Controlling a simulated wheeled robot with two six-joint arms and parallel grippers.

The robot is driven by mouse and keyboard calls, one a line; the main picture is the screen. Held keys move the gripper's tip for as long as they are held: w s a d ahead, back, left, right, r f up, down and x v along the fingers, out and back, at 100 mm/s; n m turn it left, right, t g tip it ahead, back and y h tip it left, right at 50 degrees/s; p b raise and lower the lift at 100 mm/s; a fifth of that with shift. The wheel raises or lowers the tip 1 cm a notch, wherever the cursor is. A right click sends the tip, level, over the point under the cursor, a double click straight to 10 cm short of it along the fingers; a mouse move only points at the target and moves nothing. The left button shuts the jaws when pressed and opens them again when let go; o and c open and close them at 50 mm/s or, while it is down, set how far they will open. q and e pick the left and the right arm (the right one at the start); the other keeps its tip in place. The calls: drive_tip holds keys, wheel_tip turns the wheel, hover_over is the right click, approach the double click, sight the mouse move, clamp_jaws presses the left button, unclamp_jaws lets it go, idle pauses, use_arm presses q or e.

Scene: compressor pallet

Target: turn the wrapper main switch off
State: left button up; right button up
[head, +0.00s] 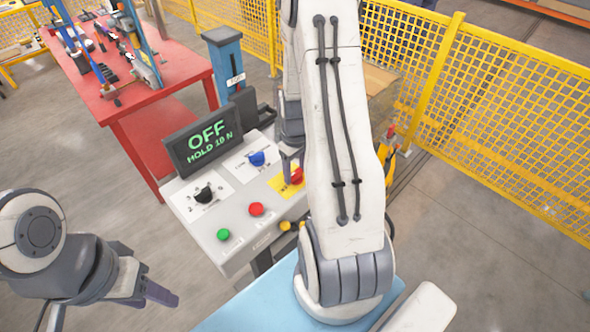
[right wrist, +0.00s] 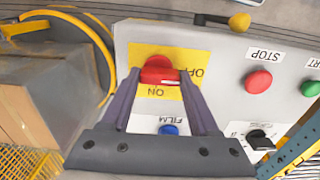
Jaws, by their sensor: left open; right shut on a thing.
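The main switch is a red rotary knob (head: 297,176) on a yellow plate at the right of the sloped control panel (head: 236,240). In the right wrist view the red knob (right wrist: 159,71) sits between the fingers of my right gripper (right wrist: 160,82), shut on it. Its white mark points right, towards the OFF label; ON is below. In the head view my right gripper (head: 290,163) is partly hidden behind my arm. The display (head: 202,141) reads OFF in green, with a HOLD force line under it. My left gripper (head: 157,291) is open and empty, left of the panel.
The panel also has a blue knob (head: 257,158), a black selector (head: 204,193), a red STOP button (head: 256,209), a green button (head: 223,234) and a yellow-tipped lever (head: 285,226). A red table (head: 150,90) stands behind left; yellow fencing (head: 490,110) runs right.

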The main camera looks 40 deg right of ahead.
sight(295, 172)
drive_tip(key=o, duration=1.4)
drive_tip(key=shift+c, duration=0.2)
wheel_tip(295, 172, up, 10)
drive_tip(key=b, duration=0.2)
drive_tip(key=shift+r, duration=0.25)
